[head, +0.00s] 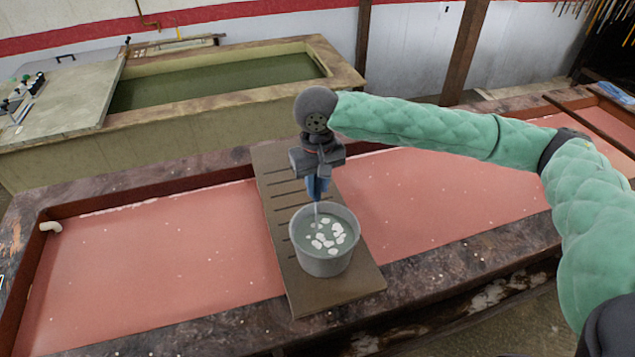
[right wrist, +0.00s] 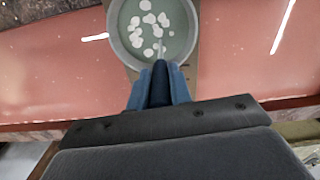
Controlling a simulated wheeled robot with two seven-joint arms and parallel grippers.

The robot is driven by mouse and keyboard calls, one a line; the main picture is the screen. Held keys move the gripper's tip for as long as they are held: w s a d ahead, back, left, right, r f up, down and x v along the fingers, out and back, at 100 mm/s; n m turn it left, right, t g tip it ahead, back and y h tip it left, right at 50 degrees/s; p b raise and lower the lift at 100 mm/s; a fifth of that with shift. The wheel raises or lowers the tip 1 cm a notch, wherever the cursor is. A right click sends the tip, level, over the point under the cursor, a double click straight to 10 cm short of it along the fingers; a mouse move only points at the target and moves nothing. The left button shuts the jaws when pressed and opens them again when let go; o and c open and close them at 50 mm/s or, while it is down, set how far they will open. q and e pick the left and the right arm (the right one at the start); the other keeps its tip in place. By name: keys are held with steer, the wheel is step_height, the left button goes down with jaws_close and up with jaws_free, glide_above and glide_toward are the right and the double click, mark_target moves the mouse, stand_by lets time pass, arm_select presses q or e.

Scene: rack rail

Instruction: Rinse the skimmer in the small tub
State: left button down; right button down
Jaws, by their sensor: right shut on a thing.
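The small tub (head: 322,263) is a grey round tub of greenish water with several white pieces in it. It stands on a brown slotted board (head: 335,297) laid across the pink basin. My right gripper (head: 317,190) is above the tub's back rim, pointing down, with blue fingers. It is shut on the skimmer (head: 317,208), of which only a thin pale shaft shows, reaching down into the tub. In the right wrist view the fingers (right wrist: 158,80) close on a dark blue handle and the shaft points over the water. The skimmer's lower end is hard to make out. My left gripper is not in view.
The long basin (head: 150,255) of pink liquid has a dark stained rim and extends on both sides of the board. A second trough (head: 215,85) of green liquid stands behind, with a grey slab (head: 60,105) at its left. Wooden posts (head: 467,50) rise at the back.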

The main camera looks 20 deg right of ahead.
stand_by(0.5)
steer(key=shift+r, duration=4.25)
